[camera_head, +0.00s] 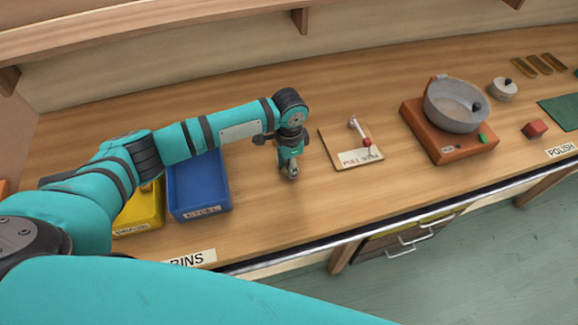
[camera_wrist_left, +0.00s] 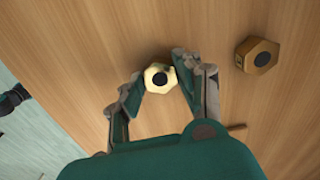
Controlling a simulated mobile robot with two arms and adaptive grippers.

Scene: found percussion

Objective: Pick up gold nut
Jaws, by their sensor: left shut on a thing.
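A pale gold nut (camera_wrist_left: 156,67) with a dark hole sits between the fingertips of my left gripper (camera_wrist_left: 160,82) in the left wrist view. The fingers are closed on its sides. A second, darker bronze-gold nut (camera_wrist_left: 257,55) lies on the wooden bench to the right, apart from the gripper. In the head view my left gripper (camera_head: 291,173) points down at the bench, between the blue bin and the lever board. The nuts cannot be made out clearly there. I cannot tell whether the held nut touches the bench. My right gripper is not in view.
A blue bin (camera_head: 228,196) and a yellow bin (camera_head: 135,212) stand left of the gripper. On the right are a lever board (camera_head: 341,147), an orange base with a grey bowl (camera_head: 455,106), a red block (camera_head: 535,128) and a green mat (camera_head: 562,110). The bench front edge is near.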

